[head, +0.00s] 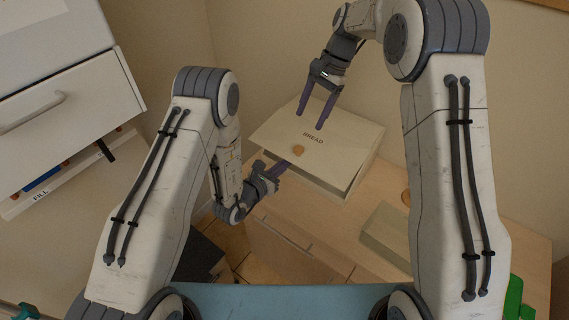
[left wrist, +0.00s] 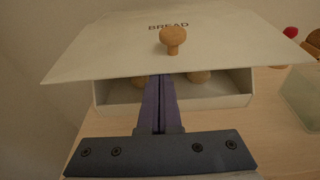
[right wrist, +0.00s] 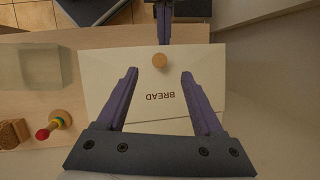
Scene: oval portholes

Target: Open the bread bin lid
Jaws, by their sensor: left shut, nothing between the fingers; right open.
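The cream bread bin (head: 345,180) stands on the wooden counter. Its lid (head: 330,122), marked BREAD with a round wooden knob (head: 298,150), is tilted up partway. In the left wrist view, a gap under the lid (left wrist: 100,62) shows the inside of the bin (left wrist: 225,98) and brown rounded things (left wrist: 199,77), partly hidden. My left gripper (head: 283,166) is shut and empty, its fingertips at the gap under the lid's front edge, below the knob. Whether they touch the lid is unclear. My right gripper (head: 310,120) is open and empty above the lid; its fingers (right wrist: 160,73) point towards the knob.
A pale, translucent box (head: 388,235) stands on the counter right of the bin. In the right wrist view, a colourful toy with a red tip (right wrist: 58,121) and a brown block (right wrist: 12,134) lie beyond it. A white drawer unit (head: 70,110) is at left; walls close in behind the bin.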

